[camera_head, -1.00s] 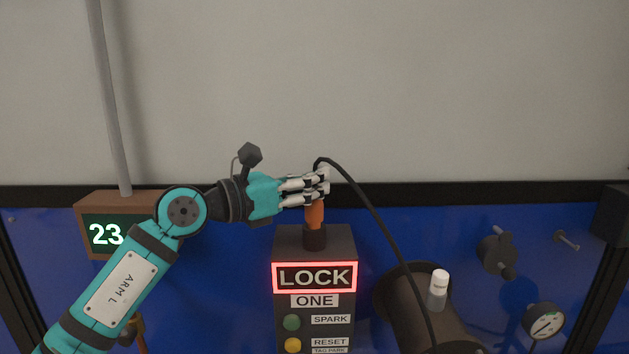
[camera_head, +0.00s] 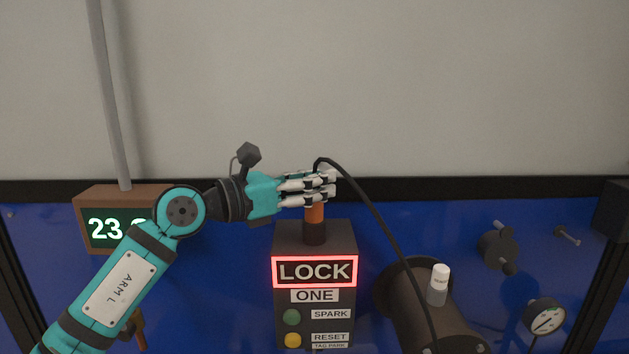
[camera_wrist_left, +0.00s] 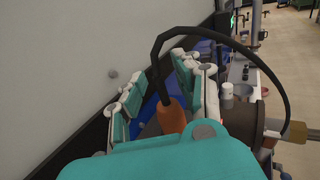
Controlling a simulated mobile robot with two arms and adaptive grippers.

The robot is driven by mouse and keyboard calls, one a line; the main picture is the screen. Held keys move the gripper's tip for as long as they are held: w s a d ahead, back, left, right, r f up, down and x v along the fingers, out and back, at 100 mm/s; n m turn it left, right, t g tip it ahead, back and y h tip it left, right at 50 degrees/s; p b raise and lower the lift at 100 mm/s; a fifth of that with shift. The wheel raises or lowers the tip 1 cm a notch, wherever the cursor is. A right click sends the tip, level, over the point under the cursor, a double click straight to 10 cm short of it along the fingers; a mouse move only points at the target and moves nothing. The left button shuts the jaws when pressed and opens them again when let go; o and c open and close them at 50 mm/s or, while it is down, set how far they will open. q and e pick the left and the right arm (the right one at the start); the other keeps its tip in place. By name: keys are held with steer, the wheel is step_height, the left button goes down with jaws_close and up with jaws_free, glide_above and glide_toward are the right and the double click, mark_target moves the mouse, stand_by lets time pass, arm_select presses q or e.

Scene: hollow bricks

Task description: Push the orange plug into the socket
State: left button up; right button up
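The orange plug (camera_head: 315,213) stands upright with its lower end at the dark socket collar (camera_head: 315,233) on top of the LOCK box (camera_head: 290,238). A black cable leaves its upper end. In the left wrist view the plug (camera_wrist_left: 169,115) is between my left fingers, with visible gaps on both sides. My left gripper (camera_head: 325,187) is open around the plug's upper part, and its fingers hide that part in the head view. The socket opening and the plug's exact depth in it are hidden. My right gripper is not in view.
The black cable (camera_head: 375,205) arches right and down past a dark cylinder (camera_head: 405,290) with a white-capped bottle (camera_head: 438,284). A lit display (camera_head: 105,229) is at left, partly behind my arm. A gauge (camera_head: 546,318) is at right. A pale wall is behind.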

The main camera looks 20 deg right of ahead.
arm_select(q)
steer(key=v, duration=1.1)
steer(key=shift+a, duration=0.4)
steer(key=shift+s, duration=0.15)
